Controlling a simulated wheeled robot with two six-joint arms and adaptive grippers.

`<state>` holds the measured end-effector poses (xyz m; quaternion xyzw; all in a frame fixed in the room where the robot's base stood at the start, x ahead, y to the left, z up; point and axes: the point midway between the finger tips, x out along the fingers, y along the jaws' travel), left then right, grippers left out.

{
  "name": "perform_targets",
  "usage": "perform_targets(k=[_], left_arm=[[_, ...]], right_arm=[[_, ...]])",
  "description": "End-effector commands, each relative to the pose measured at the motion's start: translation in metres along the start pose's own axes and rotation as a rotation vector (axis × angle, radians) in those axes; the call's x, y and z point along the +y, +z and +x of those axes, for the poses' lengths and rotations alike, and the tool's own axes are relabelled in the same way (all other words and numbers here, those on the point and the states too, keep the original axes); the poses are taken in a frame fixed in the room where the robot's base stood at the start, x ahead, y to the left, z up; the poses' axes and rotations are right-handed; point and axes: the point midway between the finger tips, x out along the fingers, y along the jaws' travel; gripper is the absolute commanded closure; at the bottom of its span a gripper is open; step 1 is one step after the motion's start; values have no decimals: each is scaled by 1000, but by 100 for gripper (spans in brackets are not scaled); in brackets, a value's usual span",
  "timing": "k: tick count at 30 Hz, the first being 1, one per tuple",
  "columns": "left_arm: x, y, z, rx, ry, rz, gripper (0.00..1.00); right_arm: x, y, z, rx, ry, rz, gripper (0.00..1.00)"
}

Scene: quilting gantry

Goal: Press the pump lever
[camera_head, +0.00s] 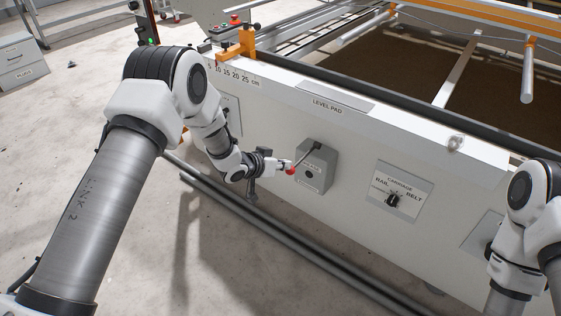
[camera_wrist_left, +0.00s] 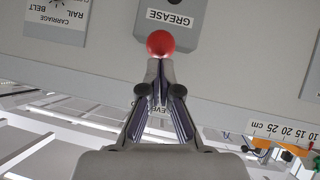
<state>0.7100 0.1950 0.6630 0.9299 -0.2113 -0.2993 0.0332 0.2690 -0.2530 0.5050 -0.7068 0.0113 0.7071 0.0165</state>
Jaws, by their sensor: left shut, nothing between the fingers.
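The pump lever (camera_head: 304,158) is a dark rod with a red ball end on a grey box (camera_head: 322,168) on the white front panel. It slants down to the left from its pivot at the box's top. In the left wrist view the red ball (camera_wrist_left: 160,43) sits right at the fingertips, below the box labelled GREASE (camera_wrist_left: 170,17). My left gripper (camera_head: 284,166) is shut and empty, its tips beside or against the ball; contact is not clear. It also shows in the left wrist view (camera_wrist_left: 160,68). My right gripper is out of view.
A carriage switch plate (camera_head: 400,190) is to the right of the box. A level pad (camera_head: 330,98) and an orange clamp (camera_head: 236,44) lie along the top edge. A dark rail (camera_head: 290,238) runs low in front of the panel.

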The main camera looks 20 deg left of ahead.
Motion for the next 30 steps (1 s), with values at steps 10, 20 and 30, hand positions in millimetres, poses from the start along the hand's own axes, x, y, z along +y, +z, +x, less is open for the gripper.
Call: perform_targets(k=[10,20,30], left_arm=[[-1,4,1,9,1,1,100],[-7,32,15,133,18,16,100],[-16,70,44,390,53,53,100]], right_arm=[[0,0,5,0,0,0,100],[0,0,42,0,0,0,100],[1,0,106,0,0,0,100]])
